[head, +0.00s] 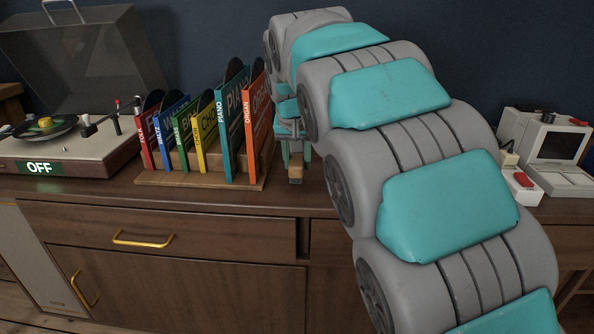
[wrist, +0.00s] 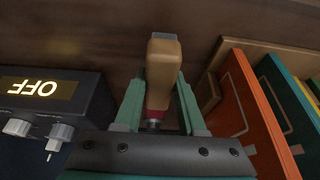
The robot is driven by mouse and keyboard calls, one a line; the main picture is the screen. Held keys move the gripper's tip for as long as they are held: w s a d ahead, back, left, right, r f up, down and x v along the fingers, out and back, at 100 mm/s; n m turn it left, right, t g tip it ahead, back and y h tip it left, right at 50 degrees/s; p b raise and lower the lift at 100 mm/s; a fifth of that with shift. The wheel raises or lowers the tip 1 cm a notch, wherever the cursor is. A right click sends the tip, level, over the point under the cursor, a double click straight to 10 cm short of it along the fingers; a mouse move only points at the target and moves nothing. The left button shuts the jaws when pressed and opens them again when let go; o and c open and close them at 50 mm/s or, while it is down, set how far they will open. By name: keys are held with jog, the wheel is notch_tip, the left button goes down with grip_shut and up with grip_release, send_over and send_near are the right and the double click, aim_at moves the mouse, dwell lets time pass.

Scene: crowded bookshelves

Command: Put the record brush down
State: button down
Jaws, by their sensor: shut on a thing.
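The record brush (wrist: 163,65) has a tan wooden body with a dark red part near its lower end in the wrist view. My gripper (wrist: 158,92) is shut on it, with one green finger on each side. In the head view, the brush's brown end (head: 296,173) shows below my gripper (head: 292,155), just right of the record rack. The brush is low over the cabinet top (head: 225,198); I cannot tell whether it touches. My arm hides much of the gripper in the head view.
The record rack (head: 215,180) with several coloured sleeves stands close beside the gripper. A black device (wrist: 45,108) with knobs and an OFF display is on the wrist view's left. A turntable (head: 75,150) stands far left, and a beige computer (head: 550,150) far right.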

jog(key=shift+f, duration=1.45)
jog(key=shift+f, duration=0.15)
jog(key=c, duration=0.5)
grip_release()
jog(key=shift+s+r, duration=0.1)
jog(key=shift+r, duration=0.4)
jog(key=v, duration=1.1)
jog(key=shift+r, duration=0.2)
